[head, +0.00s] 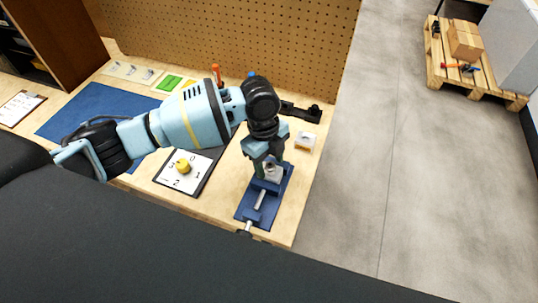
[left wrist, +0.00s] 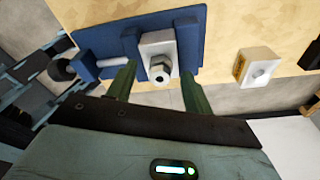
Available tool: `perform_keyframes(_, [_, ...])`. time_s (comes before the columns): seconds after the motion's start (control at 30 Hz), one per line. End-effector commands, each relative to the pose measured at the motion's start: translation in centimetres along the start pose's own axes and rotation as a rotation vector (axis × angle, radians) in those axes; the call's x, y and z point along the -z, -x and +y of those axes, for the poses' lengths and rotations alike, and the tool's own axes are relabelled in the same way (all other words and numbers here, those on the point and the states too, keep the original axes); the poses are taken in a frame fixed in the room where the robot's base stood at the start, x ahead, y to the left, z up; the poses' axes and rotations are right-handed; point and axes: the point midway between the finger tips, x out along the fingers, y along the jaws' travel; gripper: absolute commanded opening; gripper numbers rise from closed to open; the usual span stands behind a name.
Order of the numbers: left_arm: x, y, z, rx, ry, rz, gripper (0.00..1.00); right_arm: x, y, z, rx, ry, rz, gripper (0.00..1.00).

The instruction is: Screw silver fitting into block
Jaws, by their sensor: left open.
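A light grey block (left wrist: 158,44) is held in a blue vise (left wrist: 108,40) on the bench. The silver hex fitting (left wrist: 160,69) sits at the block's face, its hole facing the wrist camera. How deep it is seated I cannot tell. My left gripper (left wrist: 157,74) is open, with one green finger to each side of the fitting and visible gaps between. In the head view the left gripper (head: 268,166) points down over the blue vise (head: 251,213) and partly hides the block. My right gripper is in neither view.
A small white block (head: 306,141) stands right of the vise and also shows in the wrist view (left wrist: 260,70). A yellow knob (head: 182,166) sits on a numbered white sheet to the left. A pegboard (head: 230,40) stands behind. The bench's right edge is close to the vise.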

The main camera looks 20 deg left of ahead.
Motion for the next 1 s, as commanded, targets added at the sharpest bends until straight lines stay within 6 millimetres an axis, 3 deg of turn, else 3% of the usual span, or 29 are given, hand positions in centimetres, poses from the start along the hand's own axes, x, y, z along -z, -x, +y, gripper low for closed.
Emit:
perform_keyframes(0.17, [0.0, 0.0, 0.0, 0.0, 0.0, 0.0, 0.51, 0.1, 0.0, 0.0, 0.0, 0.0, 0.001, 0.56])
perform_keyframes(0.53, [0.0, 0.1, 0.0, 0.0, 0.0, 0.0, 0.04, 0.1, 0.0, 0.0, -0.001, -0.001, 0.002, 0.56])
perform_keyframes(0.67, [0.0, 0.0, 0.0, -0.003, -0.02, -0.001, 0.03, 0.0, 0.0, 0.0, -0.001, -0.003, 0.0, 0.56])
perform_keyframes(1.0, [0.0, 0.0, -0.1, -0.045, -0.293, -0.001, 0.03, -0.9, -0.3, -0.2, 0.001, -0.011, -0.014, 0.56])
